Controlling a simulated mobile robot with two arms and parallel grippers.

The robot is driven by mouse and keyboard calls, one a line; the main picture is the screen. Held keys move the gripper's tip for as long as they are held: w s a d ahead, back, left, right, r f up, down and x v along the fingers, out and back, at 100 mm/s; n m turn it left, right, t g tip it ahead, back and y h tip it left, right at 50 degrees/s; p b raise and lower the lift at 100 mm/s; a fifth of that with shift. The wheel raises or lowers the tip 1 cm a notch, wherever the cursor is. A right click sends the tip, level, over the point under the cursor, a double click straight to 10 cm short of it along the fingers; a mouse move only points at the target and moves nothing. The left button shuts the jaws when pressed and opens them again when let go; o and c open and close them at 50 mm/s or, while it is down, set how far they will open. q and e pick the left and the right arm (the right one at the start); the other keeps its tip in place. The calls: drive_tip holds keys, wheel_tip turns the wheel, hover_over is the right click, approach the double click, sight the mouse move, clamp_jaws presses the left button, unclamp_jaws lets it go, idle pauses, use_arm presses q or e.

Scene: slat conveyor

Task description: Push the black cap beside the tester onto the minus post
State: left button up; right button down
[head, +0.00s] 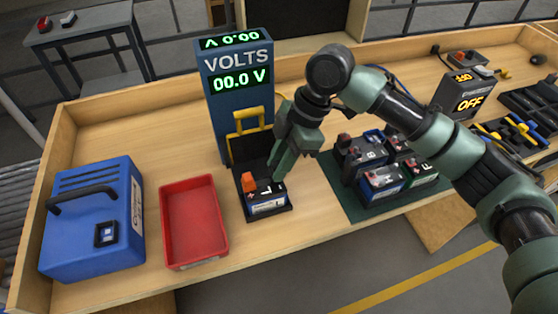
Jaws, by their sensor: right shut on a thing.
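The tester reads 00.0 V. My left gripper is not in view.
A red tray (194,264) and a blue case (92,215) stand left of the tester. A group of other batteries (383,180) stands on a green mat (353,212) to the right. A device reading OFF (468,100) is further right.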

drive_tip(key=shift+f, duration=0.7)
drive_tip(key=c, duration=1.1)
unclamp_jaws()
drive_tip(key=b+v, duration=0.2)
drive_tip(key=v, duration=0.5)
drive_tip(key=shift+d+r, duration=0.2)
drive_tip(key=shift+r, duration=0.15)
